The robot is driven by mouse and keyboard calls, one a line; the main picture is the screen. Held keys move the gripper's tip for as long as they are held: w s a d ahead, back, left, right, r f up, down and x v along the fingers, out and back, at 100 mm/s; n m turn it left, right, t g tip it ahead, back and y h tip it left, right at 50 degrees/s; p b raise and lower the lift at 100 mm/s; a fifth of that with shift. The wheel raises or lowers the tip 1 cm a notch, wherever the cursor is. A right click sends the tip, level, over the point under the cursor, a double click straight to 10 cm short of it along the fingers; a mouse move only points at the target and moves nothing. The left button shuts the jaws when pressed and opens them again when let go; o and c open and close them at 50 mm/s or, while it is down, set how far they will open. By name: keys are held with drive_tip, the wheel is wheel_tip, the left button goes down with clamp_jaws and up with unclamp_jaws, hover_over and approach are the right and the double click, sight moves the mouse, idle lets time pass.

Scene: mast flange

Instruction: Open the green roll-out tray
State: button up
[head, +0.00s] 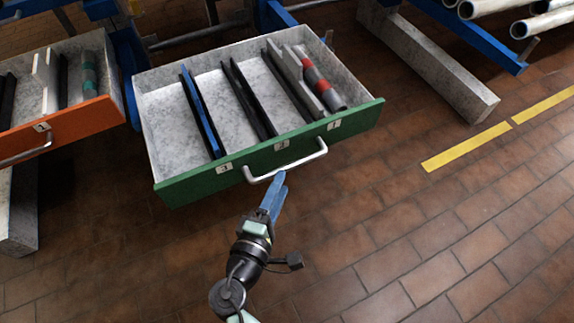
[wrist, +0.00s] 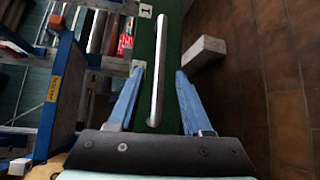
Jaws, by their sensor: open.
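The green roll-out tray (head: 190,181) is pulled out towards me in the head view, its marbled inside showing. Its green front also shows in the wrist view (wrist: 146,48). A pale bar handle (head: 290,163) is fixed to that front. My gripper (head: 281,180), with blue fingers, is at the handle, just below its middle in the head view. In the wrist view the handle (wrist: 158,75) runs lengthwise between the two spread fingers (wrist: 159,72). The jaws are open; I cannot tell whether either finger touches the bar.
The tray holds dark and blue dividers and a grey cylinder with red bands (head: 318,80). An orange-fronted tray (head: 75,126) stands out at the left. A concrete beam (head: 430,65) and pipes (head: 540,24) lie at upper right. The brick floor (head: 400,235) at lower right is clear.

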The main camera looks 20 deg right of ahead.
drive_tip(key=f+p+v, duration=0.1)
drive_tip(key=v, duration=0.5)
drive_tip(key=shift+s+r+p, duration=0.2)
drive_tip(key=shift+r+p, duration=0.1)
drive_tip(key=shift+r, duration=0.25)
drive_tip(key=shift+a, duration=0.15)
